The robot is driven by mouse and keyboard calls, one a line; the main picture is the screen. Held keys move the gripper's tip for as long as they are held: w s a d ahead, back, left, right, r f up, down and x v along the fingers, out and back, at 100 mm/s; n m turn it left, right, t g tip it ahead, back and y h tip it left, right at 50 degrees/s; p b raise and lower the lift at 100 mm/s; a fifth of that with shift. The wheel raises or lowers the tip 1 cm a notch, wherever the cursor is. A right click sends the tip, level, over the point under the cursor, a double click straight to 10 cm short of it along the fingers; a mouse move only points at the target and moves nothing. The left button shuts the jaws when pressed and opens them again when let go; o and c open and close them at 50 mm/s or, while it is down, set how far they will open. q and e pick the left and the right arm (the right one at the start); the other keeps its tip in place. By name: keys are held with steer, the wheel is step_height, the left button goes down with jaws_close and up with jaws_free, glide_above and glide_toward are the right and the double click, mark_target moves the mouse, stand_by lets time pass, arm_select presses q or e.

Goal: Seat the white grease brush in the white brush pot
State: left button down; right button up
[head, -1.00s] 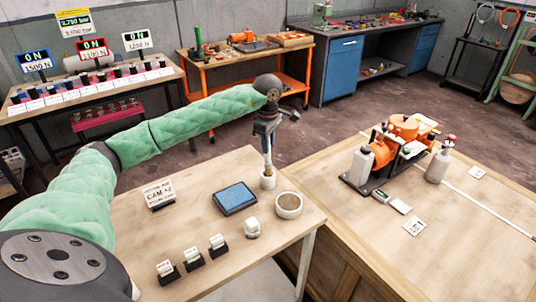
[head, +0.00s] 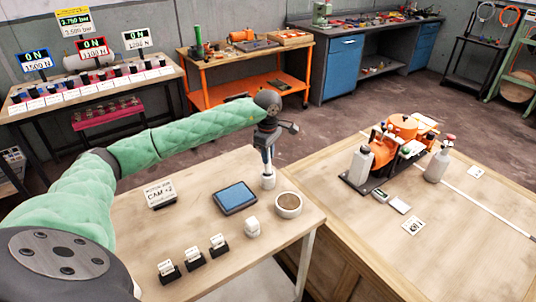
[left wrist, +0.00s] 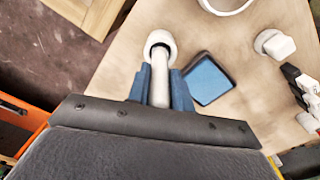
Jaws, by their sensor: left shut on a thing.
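The white brush pot (head: 268,182) stands upright near the back right edge of the light wooden table. It also shows in the left wrist view (left wrist: 167,38) as a round white rim with a dark opening. My left gripper (head: 267,153) is right above the pot and points down. Its blue fingers are shut on the white grease brush (left wrist: 160,72). The brush runs from between the fingers to the pot's mouth, and its lower end appears to be inside the opening. How deep it sits is hidden. My right gripper is not in view.
On the same table are a round white dish (head: 289,205), a blue-topped tablet (head: 235,198), a small white block (head: 253,228), a CAM sign (head: 160,193) and several small label holders. An orange machine (head: 403,130) and bottles stand on the bench to the right.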

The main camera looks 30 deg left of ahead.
arm_select(q)
steer(key=shift+f, duration=0.1)
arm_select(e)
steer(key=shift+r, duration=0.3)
arm_select(q)
steer(key=c, duration=1.3)
jaws_free()
steer(key=shift+o, duration=0.3)
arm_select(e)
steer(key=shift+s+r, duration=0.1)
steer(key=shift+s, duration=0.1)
arm_select(q)
steer(key=shift+r, duration=0.25)
steer(key=r+b, duration=0.1)
steer(key=r, duration=0.3)
steer(key=r+b, duration=0.1)
steer(key=r, duration=0.1)
steer(key=shift+w+a+r+b, duration=0.1)
steer(key=shift+w+a+b, duration=0.2)
steer(key=shift+w+a, duration=0.05)
steer(key=shift+r, duration=0.5)
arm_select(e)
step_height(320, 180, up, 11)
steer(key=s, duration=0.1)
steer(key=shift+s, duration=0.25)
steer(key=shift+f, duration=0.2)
